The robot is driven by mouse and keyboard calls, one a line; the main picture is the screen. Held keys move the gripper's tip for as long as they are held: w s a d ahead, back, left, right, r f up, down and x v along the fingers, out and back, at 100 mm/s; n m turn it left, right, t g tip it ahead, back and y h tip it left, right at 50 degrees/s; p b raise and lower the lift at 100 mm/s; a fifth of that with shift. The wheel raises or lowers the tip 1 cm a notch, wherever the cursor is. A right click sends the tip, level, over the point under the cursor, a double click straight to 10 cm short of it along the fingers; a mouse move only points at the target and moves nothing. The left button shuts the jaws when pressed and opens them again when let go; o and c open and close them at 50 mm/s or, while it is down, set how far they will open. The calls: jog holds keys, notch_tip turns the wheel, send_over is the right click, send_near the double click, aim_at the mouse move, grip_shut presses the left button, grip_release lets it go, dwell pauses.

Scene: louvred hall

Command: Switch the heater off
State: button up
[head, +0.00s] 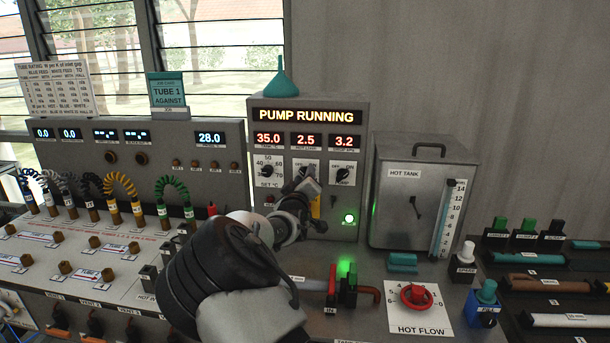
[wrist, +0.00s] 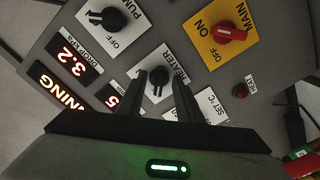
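The heater knob (wrist: 158,84) is a black rotary knob on a white plate marked HEATER in the wrist view. My gripper (wrist: 162,92) has its two dark fingers apart, one on each side of the knob; I cannot tell if they touch it. The knob's pointer direction is not clear. In the head view my gripper (head: 305,180) is at the panel (head: 360,115) and hides most of the knob. The round red HEAT lamp (wrist: 240,90) looks dark.
The black pump knob (wrist: 113,19) and the red main switch (wrist: 230,32) on a yellow plate are close by. The display (head: 307,116) reads PUMP RUNNING. A green lamp (head: 348,218) glows. The hot tank (head: 420,205) stands to the right.

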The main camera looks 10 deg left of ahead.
jog(key=shift+r, duration=0.1)
jog(key=s, duration=0.4)
dwell(0.4)
jog(key=s+r+p, duration=0.3)
jog(key=r+p, duration=0.3)
jog(key=r, duration=0.6)
jog(key=shift+p, duration=0.3)
